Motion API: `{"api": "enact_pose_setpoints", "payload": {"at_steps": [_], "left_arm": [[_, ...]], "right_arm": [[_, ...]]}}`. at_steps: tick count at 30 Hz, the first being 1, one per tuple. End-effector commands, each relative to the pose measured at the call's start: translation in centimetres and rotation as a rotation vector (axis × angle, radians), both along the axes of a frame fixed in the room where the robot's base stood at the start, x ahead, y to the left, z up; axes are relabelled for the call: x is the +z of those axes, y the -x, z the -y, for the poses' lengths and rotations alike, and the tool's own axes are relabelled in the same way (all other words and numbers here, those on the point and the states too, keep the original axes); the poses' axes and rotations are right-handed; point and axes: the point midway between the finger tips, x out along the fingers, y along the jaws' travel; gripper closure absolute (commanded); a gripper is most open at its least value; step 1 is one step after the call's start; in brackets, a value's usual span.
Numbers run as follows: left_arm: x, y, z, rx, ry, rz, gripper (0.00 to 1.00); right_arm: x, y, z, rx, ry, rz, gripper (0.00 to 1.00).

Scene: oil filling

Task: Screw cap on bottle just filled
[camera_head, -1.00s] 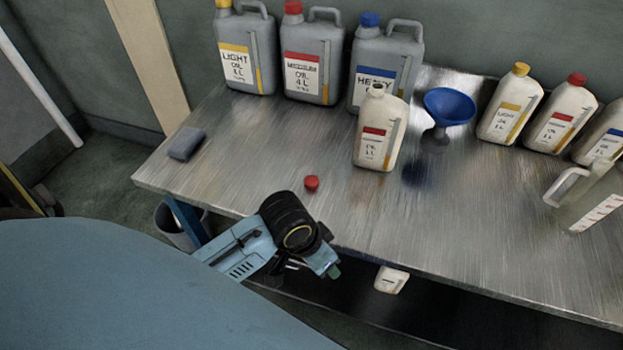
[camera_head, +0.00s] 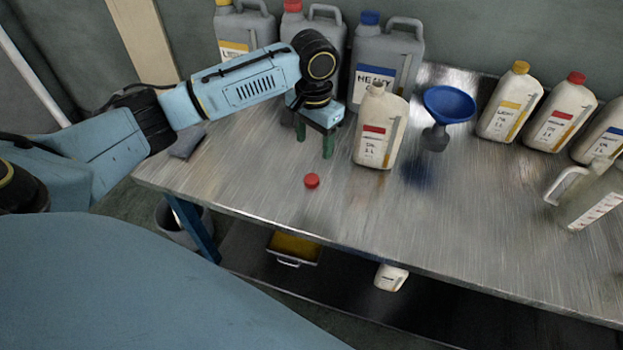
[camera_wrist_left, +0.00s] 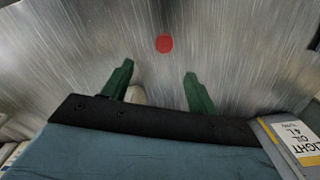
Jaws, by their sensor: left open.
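The white 1 L bottle with a red label (camera_head: 376,130) stands upright on the metal table without a cap on its neck. A red cap (camera_head: 311,181) lies on the table to its front left; it also shows in the left wrist view (camera_wrist_left: 164,44). My left gripper (camera_head: 314,142) is open and empty, its green fingers pointing down above the table, left of the bottle and behind the cap. In the left wrist view the cap lies beyond the gap between the fingertips (camera_wrist_left: 159,69). My right gripper is not in view.
Large grey jugs (camera_head: 385,65) stand along the back. A blue funnel (camera_head: 449,105) is right of the bottle, then several capped white bottles (camera_head: 512,103) and a clear measuring jug (camera_head: 590,195). A grey block (camera_head: 187,143) lies at the left. The table's front middle is clear.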

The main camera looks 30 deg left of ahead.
Motion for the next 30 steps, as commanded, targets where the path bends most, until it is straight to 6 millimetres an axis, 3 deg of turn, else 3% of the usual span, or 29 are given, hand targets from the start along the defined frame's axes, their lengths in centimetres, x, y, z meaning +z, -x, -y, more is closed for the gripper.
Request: {"api": "enact_pose_setpoints", "payload": {"at_steps": [3, 14, 24, 30], "left_arm": [[0.7, -0.4, -0.8, 0.024, -0.005, -0.006, 0.41], [0.4, -0.4, -0.8, 0.024, -0.004, -0.007, 0.41], [-5.5, -0.3, -0.8, 0.024, -0.005, -0.008, 0.41], [-7.4, -0.4, -0.8, 0.023, -0.004, -0.005, 0.41]], "right_arm": [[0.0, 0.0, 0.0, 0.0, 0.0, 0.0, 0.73], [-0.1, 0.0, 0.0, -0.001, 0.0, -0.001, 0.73], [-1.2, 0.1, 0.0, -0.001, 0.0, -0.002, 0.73], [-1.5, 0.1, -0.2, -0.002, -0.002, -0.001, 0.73]]}}
